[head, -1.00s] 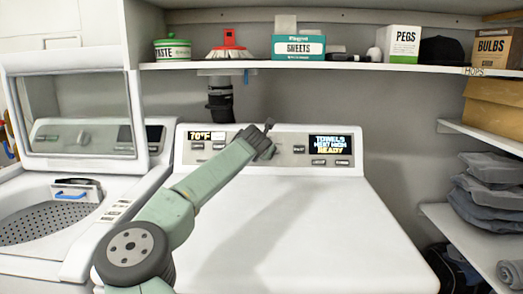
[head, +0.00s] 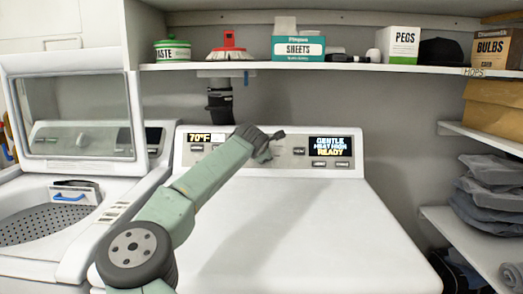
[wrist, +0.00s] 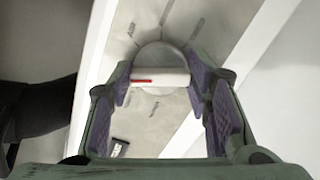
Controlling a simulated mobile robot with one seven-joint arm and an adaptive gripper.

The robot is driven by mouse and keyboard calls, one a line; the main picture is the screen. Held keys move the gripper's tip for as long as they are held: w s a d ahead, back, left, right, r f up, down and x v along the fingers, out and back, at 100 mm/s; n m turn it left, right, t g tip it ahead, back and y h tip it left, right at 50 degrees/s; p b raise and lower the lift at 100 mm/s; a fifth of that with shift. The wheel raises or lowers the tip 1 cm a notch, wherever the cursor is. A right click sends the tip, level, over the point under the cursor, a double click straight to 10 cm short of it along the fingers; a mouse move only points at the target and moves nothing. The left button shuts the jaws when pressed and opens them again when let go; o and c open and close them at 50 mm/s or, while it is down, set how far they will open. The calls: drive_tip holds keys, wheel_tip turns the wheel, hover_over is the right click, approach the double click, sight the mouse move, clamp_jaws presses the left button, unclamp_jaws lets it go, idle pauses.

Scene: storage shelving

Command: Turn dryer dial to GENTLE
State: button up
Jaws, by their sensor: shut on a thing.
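The white dryer (head: 300,210) stands in the middle of the head view, its control panel (head: 288,150) along the back. The panel's display (head: 329,146) reads GENTLE, HEAT HIGH, READY. The dial (wrist: 160,78) shows in the wrist view as a round knob with a pale grip bar and a red mark at its left part. My gripper (head: 268,148) is at the middle of the panel in the head view and hides the dial there. In the wrist view my gripper (wrist: 160,95) has its purple-padded fingers on either side of the dial's bar, shut on it.
A second display (head: 199,137) on the panel reads 70°F. An open-lidded washer (head: 60,225) stands at left. A shelf (head: 300,67) above holds boxes and a brush. Side shelves at right hold folded cloths (head: 485,195). The dryer top is clear.

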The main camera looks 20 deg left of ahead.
idle(0.3)
drive_tip(key=o, duration=1.2)
drive_tip(key=shift+c, duration=0.2)
drive_tip(key=v, duration=1.2)
